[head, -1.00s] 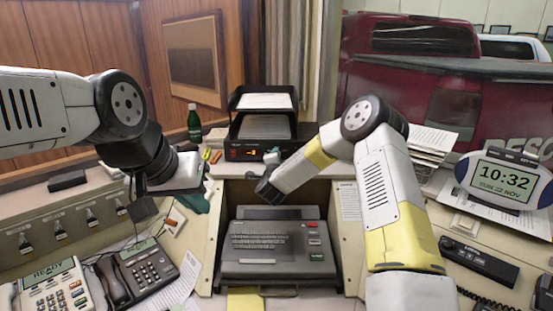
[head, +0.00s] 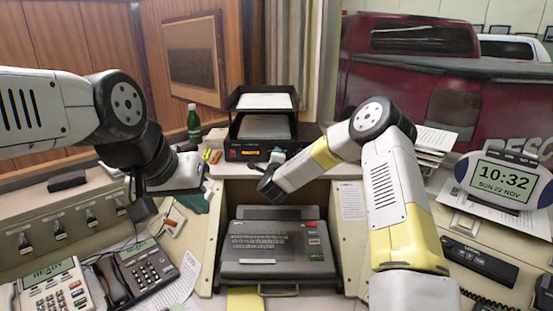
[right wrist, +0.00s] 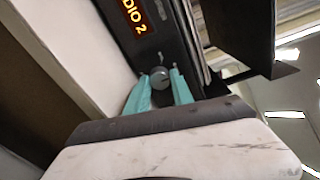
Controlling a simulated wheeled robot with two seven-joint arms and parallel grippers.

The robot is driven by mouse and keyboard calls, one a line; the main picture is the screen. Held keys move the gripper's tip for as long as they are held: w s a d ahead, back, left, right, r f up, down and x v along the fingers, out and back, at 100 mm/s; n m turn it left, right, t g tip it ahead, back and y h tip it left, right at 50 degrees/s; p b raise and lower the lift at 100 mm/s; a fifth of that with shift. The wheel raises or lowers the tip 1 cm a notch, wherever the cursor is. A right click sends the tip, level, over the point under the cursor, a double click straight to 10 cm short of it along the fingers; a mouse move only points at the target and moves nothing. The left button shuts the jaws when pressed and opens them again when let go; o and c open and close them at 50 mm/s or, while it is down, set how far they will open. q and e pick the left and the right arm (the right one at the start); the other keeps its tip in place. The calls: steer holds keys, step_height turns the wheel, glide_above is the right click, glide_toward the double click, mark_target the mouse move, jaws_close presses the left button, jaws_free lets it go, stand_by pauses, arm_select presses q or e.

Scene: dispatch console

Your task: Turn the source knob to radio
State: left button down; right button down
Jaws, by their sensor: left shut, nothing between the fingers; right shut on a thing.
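The source unit (head: 234,154) is a black box with a lit orange display under the paper trays at the back of the desk. In the right wrist view the display (right wrist: 136,14) reads "DIO 2", its start cut off. The round grey source knob (right wrist: 160,78) sits beside it. My right gripper (right wrist: 160,88) is shut on the knob, one teal finger on each side. In the head view this gripper (head: 277,156) is at the unit's right end, and the knob cannot be made out. My left gripper (head: 196,202) is shut and empty over the left console.
Black paper trays (head: 263,101) stand on the unit, with a green bottle (head: 194,123) to the left. A keyboard terminal (head: 272,250) sits below my right forearm. Phones (head: 148,268) are at the left, and a clock (head: 505,180) stands at the right.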

steer(key=shift+f, duration=0.15)
steer(key=c, duration=1.4)
jaws_free()
steer(key=shift+s, duration=0.1)
steer(key=s, duration=0.7)
steer(key=shift+s+a+r, duration=0.1)
steer(key=shift+s+r, duration=0.2)
steer(key=shift+s, duration=0.05)
